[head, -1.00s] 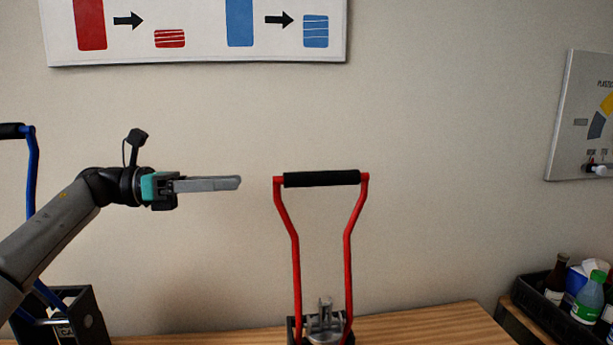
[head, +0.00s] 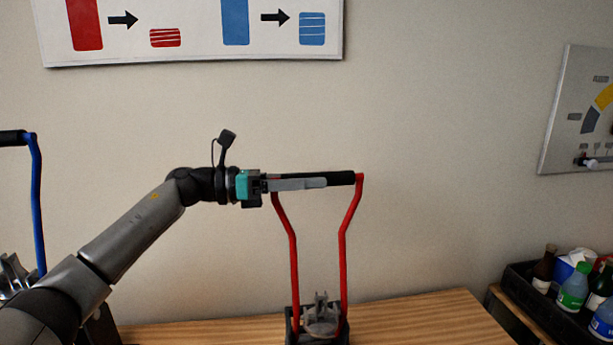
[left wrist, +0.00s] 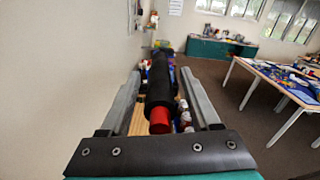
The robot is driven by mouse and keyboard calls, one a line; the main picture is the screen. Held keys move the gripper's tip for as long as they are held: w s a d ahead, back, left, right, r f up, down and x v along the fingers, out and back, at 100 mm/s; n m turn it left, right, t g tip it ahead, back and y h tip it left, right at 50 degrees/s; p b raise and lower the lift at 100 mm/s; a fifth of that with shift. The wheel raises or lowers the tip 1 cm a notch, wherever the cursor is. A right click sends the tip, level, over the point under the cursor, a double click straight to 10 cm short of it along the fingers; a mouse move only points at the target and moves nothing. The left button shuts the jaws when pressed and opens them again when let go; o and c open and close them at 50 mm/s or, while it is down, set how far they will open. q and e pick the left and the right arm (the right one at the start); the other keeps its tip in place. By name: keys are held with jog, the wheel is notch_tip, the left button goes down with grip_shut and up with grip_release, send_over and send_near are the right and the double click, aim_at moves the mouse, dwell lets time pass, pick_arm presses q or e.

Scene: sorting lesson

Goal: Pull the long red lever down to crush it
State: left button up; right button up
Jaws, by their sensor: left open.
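The long red lever (head: 345,245) stands upright on the crusher base (head: 318,321) on the wooden table. Its black grip bar (head: 341,178) runs across the top. My left gripper (head: 325,182) reaches in from the left at the height of the bar, one finger in front of it. In the left wrist view the black bar (left wrist: 158,84) with its red end lies between the two open fingers, lengthwise along them. I cannot tell whether either finger touches it. The left gripper hides part of the bar in the head view. My right gripper is not in view.
A blue lever (head: 37,205) with a black grip stands at the far left, behind my left arm. A black crate (head: 532,288) with several bottles stands at the right. The wooden table (head: 420,318) is clear right of the crusher. A wall board hangs above.

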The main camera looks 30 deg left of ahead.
pick_arm(q)
grip_shut()
dwell(0.6)
dwell(0.9)
